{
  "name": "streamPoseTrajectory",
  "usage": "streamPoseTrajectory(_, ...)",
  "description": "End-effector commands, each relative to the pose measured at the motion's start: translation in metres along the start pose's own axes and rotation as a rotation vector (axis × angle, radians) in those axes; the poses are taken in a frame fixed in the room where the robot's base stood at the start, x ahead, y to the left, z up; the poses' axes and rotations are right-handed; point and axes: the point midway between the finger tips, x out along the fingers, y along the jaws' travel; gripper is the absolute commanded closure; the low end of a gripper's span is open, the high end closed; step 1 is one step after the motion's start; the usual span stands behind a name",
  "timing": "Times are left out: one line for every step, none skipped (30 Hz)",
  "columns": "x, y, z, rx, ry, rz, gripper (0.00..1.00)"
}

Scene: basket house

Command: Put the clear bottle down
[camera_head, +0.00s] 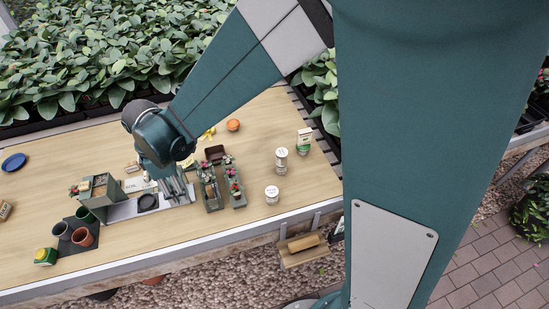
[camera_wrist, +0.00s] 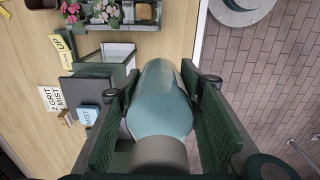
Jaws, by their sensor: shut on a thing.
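The clear bottle (camera_wrist: 163,90) is bluish and see-through with a grey cap (camera_wrist: 160,155). In the wrist view it lies between the two dark green finger pads of my gripper (camera_wrist: 168,105), which is shut on it. The cap end is nearest the wrist camera. In the head view my gripper (camera_head: 174,188) is over the long grey tray (camera_head: 122,211) on the wooden table (camera_head: 240,160). I cannot make out the bottle there, and I cannot tell whether its base touches anything.
A green box (camera_head: 100,190) stands left of the gripper, with pots (camera_head: 83,237) in front of it. Planters (camera_head: 211,193) stand close on the right. White jars (camera_head: 272,194) are farther right. The table's far left has bare room around a blue plate (camera_head: 14,162).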

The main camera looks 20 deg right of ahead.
Motion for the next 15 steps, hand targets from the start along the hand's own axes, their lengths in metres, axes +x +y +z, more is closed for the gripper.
streamPoseTrajectory(0.000, 0.004, 0.010, 0.006, 0.000, 0.000, 0.81)
streamPoseTrajectory(0.000, 0.006, 0.015, 0.008, 0.000, 0.000, 0.81)
streamPoseTrajectory(0.000, 0.008, 0.023, 0.011, 0.000, 0.000, 0.81)
streamPoseTrajectory(0.000, 0.010, 0.029, 0.014, 0.000, 0.000, 0.81)
streamPoseTrajectory(0.000, 0.013, 0.036, 0.016, 0.000, 0.000, 0.81)
streamPoseTrajectory(0.000, 0.015, 0.044, 0.018, 0.000, 0.000, 0.81)
streamPoseTrajectory(0.000, 0.017, 0.051, 0.021, 0.000, 0.000, 0.81)
streamPoseTrajectory(-0.001, 0.019, 0.057, 0.023, 0.000, 0.000, 0.81)
streamPoseTrajectory(-0.001, 0.021, 0.066, 0.026, 0.000, 0.000, 0.81)
streamPoseTrajectory(-0.001, 0.023, 0.073, 0.029, 0.000, 0.000, 0.81)
streamPoseTrajectory(-0.001, 0.024, 0.079, 0.031, 0.000, 0.000, 0.81)
streamPoseTrajectory(-0.001, 0.026, 0.087, 0.033, 0.000, 0.000, 0.81)
streamPoseTrajectory(-0.001, 0.028, 0.094, 0.036, 0.000, 0.000, 0.81)
streamPoseTrajectory(-0.001, 0.029, 0.100, 0.038, 0.000, 0.000, 0.81)
streamPoseTrajectory(-0.001, 0.031, 0.109, 0.041, 0.000, 0.000, 0.81)
